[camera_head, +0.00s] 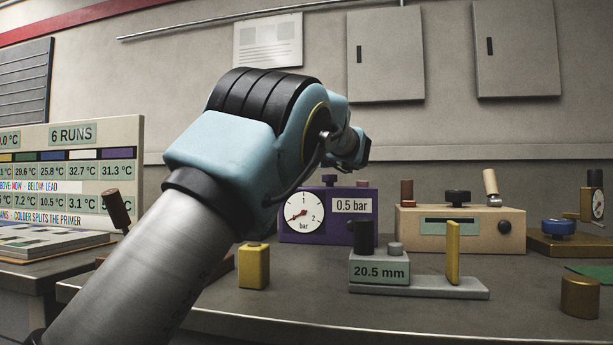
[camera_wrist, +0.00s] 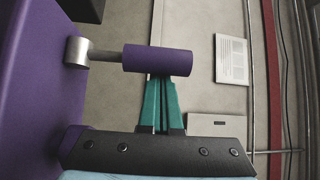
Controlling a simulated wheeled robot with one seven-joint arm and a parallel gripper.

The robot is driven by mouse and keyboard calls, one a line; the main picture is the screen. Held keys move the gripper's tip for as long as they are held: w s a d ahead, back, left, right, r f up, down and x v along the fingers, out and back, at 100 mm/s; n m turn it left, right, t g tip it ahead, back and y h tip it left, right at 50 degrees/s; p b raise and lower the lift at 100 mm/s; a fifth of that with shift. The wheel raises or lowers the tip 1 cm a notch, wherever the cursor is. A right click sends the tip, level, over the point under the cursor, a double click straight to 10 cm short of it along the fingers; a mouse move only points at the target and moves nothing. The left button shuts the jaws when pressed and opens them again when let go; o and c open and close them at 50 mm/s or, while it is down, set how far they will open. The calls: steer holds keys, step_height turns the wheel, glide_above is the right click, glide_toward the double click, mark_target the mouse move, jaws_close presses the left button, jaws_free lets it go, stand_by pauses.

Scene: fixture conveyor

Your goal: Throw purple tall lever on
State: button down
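The purple tall lever (camera_wrist: 158,60) shows in the wrist view as a purple cylindrical grip on a metal rod. The rod comes out of a metal pivot on the purple box (camera_wrist: 35,80). My gripper (camera_wrist: 162,82) has its teal fingers close together, seemingly shut, with the tips at the lower side of the grip. The tips are partly hidden by the grip, and it does not appear held between them. In the head view the purple box (camera_head: 365,208) carries a pressure gauge and a "0.5 bar" plate. My arm hides the lever and my fingers there.
A beige box (camera_head: 450,243) with a cream lever stands to the right. A grey block (camera_head: 378,268) marked 20.5 mm and a yellow block (camera_head: 253,266) stand in front. A brass cylinder (camera_head: 580,297) is at the front right. A panel board (camera_head: 125,130) stands left.

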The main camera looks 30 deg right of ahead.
steer(key=shift+s+a+f+n+t+y+b, duration=0.4)
steer(key=shift+s+a+n+t+b, duration=0.45)
steer(key=shift+b, duration=3.4)
steer(key=shift+s+a+n+b, duration=0.1)
steer(key=shift+a+n+b, duration=0.15)
steer(key=shift+b, duration=0.75)
steer(key=shift+s+a+r+b, duration=0.15)
steer(key=shift+b, duration=0.35)
